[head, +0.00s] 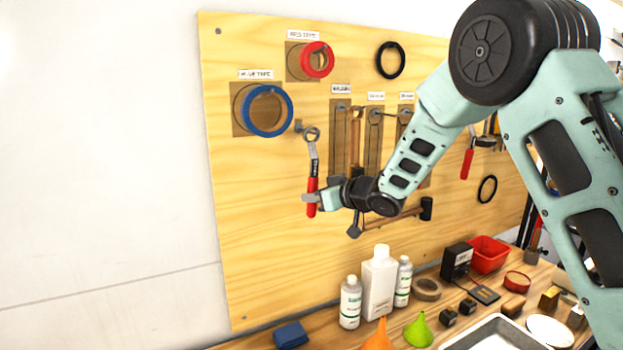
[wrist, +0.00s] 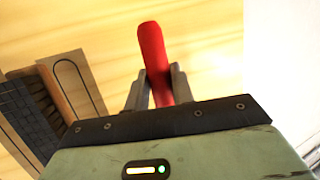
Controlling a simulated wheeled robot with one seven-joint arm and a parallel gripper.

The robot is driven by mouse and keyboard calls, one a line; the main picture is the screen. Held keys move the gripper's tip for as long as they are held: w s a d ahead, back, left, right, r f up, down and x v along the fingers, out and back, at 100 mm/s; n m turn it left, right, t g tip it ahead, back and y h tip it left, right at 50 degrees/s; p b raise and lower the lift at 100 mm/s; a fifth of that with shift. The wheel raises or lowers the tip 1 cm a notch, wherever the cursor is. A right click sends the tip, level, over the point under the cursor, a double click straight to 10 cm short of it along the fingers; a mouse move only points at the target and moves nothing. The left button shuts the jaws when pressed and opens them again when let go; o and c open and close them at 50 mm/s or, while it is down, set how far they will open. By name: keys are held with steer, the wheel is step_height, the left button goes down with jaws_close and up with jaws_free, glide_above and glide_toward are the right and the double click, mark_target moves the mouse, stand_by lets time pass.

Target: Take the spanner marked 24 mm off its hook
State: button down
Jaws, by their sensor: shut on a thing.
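A red-handled spanner (head: 314,170) hangs upright in front of the pegboard, its grey ring end at the top beside a small hook. I cannot tell whether the ring is still on the hook. My gripper (head: 311,199) is shut on the red handle near its lower end. In the wrist view, my gripper (wrist: 158,82) has one finger on each side of the red handle (wrist: 152,45). No size mark on this spanner can be read. Other long tools (head: 373,140) hang under small labels to the right, partly hidden by my arm; their marks are too small to read.
The wooden board (head: 250,200) also holds a blue tape roll (head: 288,112), a red tape roll (head: 330,60) and a black ring (head: 390,43). A hammer-like tool (head: 405,213) is close behind my wrist. The bench below carries bottles (head: 350,302), funnels and a red bin (head: 489,253).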

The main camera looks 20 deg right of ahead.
steer(key=shift+r, duration=0.4)
steer(key=shift+s, duration=0.1)
steer(key=s+d+b, duration=0.1)
steer(key=s, duration=0.6)
steer(key=shift+d+r, duration=0.15)
steer(key=shift+d, duration=0.1)
stand_by(1.0)
steer(key=shift+s, duration=0.15)
steer(key=s+d+b, duration=0.1)
steer(key=s, duration=0.6)
steer(key=shift+s+d, duration=0.3)
steer(key=shift+s, duration=0.05)
